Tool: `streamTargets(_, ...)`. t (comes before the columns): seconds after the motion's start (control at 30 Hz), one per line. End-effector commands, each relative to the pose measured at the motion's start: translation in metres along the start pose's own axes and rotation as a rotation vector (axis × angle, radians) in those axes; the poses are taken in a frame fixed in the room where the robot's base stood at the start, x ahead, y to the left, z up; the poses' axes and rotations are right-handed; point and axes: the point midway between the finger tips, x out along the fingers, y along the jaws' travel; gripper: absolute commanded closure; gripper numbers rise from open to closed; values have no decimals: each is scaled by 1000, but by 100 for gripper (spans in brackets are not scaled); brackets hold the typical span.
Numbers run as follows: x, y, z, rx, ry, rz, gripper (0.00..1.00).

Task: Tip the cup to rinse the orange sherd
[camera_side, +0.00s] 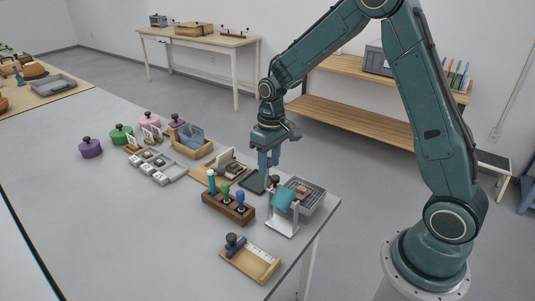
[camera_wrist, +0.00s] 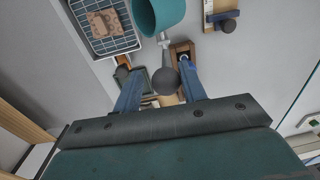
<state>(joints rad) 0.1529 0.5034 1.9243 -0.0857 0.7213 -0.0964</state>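The teal cup (camera_side: 283,200) hangs in a white stand (camera_side: 283,225) near the table's right corner. Its rim shows at the top of the wrist view (camera_wrist: 158,14). A pale rod runs from it to a dark ball knob (camera_wrist: 166,81). The orange sherd (camera_wrist: 104,23), tan-orange with dark marks, lies on a wire rack over a tray (camera_wrist: 127,43), beside the cup. My gripper (camera_side: 268,168) points down just behind the cup. In the wrist view its blue fingers (camera_wrist: 160,75) stand apart on either side of the knob, with a gap at the left; contact is unclear.
A wooden block with teal, green and blue-handled tools (camera_side: 228,206) stands left of the cup. A wooden tray with a dark-knobbed blue tool (camera_side: 249,259) lies in front. Grey trays (camera_side: 157,165) and lidded pots (camera_side: 121,134) stand farther left. The table's left front is clear.

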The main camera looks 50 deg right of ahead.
Motion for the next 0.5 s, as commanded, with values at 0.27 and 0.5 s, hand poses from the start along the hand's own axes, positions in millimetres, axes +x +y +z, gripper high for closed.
streamTargets(0.27,2,12,0,3,-2,-52,59)
streamTargets(0.5,6,22,0,4,-3,-98,59)
